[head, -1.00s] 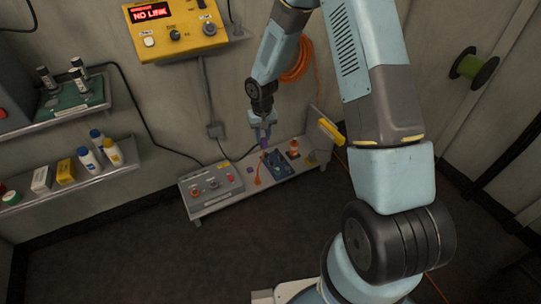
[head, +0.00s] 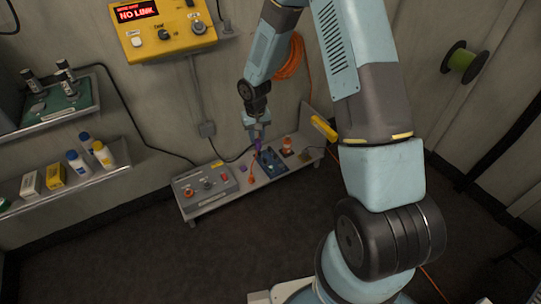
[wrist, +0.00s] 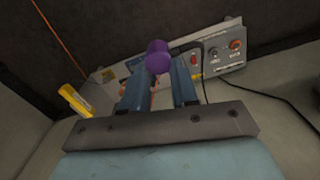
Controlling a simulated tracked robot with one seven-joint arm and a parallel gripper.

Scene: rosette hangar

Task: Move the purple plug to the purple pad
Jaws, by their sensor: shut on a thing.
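The purple plug (wrist: 158,57) is held between the fingertips of my gripper (wrist: 160,82), which is shut on it, in the wrist view. In the head view the plug (head: 258,144) shows small and dark under my gripper (head: 257,134), above the bench shelf (head: 262,181). A small purple patch (head: 243,169), which looks like the purple pad, lies on the shelf just left of the blue board. It is apart from the plug, and I cannot make it out in the wrist view.
A blue board (head: 270,161) with an orange tool (head: 252,170) beside it is below my gripper. A grey control box (head: 205,186) stands at the shelf's left, an orange part (head: 287,146) at its right. A yellow bar (head: 323,128) is at the right end.

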